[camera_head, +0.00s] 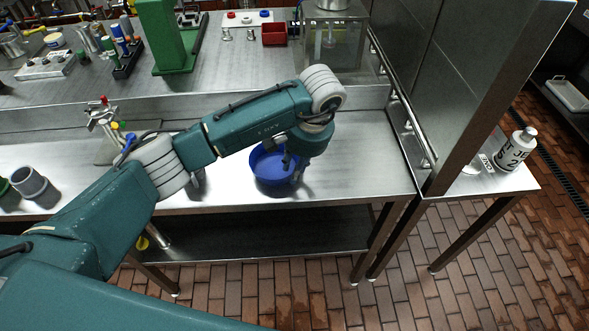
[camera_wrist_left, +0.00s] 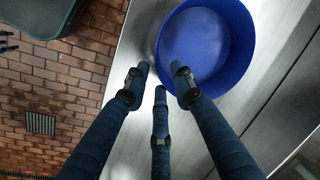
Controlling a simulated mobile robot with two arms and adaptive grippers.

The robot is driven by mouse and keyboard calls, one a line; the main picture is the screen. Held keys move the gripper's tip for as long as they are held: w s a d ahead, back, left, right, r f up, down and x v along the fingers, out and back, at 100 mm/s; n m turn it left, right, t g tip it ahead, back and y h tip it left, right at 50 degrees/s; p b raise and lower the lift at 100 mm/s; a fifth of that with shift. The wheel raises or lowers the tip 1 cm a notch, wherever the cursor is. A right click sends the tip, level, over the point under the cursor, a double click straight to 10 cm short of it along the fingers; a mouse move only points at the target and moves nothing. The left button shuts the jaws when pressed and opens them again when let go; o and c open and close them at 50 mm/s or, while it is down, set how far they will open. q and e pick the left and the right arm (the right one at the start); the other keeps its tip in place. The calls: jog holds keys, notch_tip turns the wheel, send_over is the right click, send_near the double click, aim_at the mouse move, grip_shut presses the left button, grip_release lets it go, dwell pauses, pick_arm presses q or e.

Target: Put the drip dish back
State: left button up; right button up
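The drip dish is a round blue open dish (camera_head: 268,181) standing upright on the steel bench, right of the middle in the head view. It fills the upper right of the left wrist view (camera_wrist_left: 243,60), its inside looking empty. My left gripper (camera_head: 290,160) reaches down at the right part of the dish. In the left wrist view, its three dark fingers (camera_wrist_left: 158,80) are spread apart. One fingertip overlaps the dish's near rim and the other two show outside the wall. I cannot tell whether they touch it. My right gripper is not in view.
The steel bench (camera_head: 360,165) is clear right of the dish. Grey cups (camera_head: 30,183) and a small tap fitting (camera_head: 105,120) stand to the left. A raised shelf behind holds a green stand (camera_head: 170,40) and a red bin (camera_head: 274,34).

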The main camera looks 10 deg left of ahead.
pick_arm(q)
jog(key=b+v, duration=0.2)
jog(key=v, duration=0.9)
jog(key=shift+b, duration=0.3)
jog(key=shift+s, duration=0.1)
